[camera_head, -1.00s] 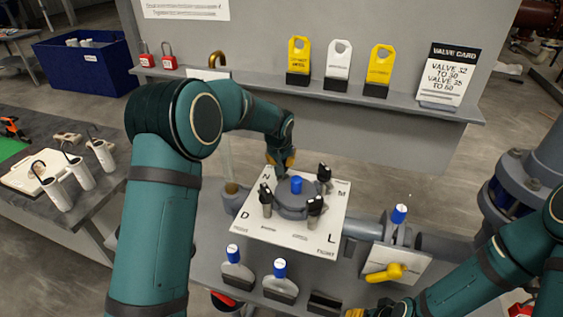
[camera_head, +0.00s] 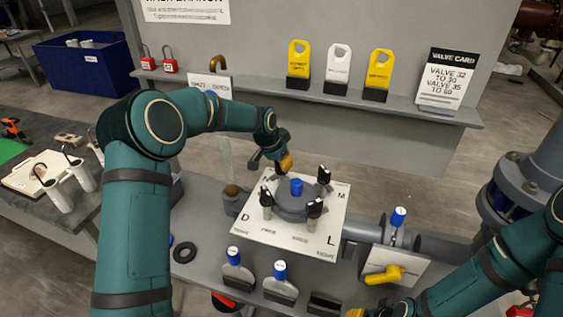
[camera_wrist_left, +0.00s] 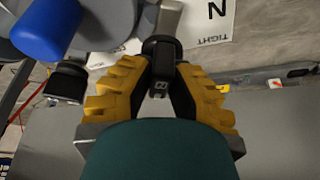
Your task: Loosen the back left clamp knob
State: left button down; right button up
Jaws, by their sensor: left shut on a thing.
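The round grey lid (camera_head: 293,209) sits on a white lettered plate (camera_head: 257,231), with a blue cap (camera_head: 296,187) at its centre. Black clamp knobs stand around it at front left (camera_head: 266,197), front right (camera_head: 314,207) and back right (camera_head: 324,175). My left gripper (camera_head: 283,164) is at the back left of the lid and hides most of that corner. In the left wrist view its yellow fingers are shut on the black back left clamp knob (camera_wrist_left: 160,77), beside the letter N. My right gripper (camera_head: 362,313) is mostly cut off at the bottom edge.
A shelf (camera_head: 250,84) with tags and a valve card (camera_head: 447,77) runs behind. A pipe with a blue-capped valve (camera_head: 398,217) and yellow handle (camera_head: 388,274) is at right. Two blue-topped pieces stand in front, one at left (camera_head: 237,272). A black ring (camera_head: 184,253) lies at left.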

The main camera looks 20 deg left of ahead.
pick_arm(q)
jog(key=shift+f, duration=0.15)
dwell(0.3)
jog(key=c, duration=0.9)
grip_release()
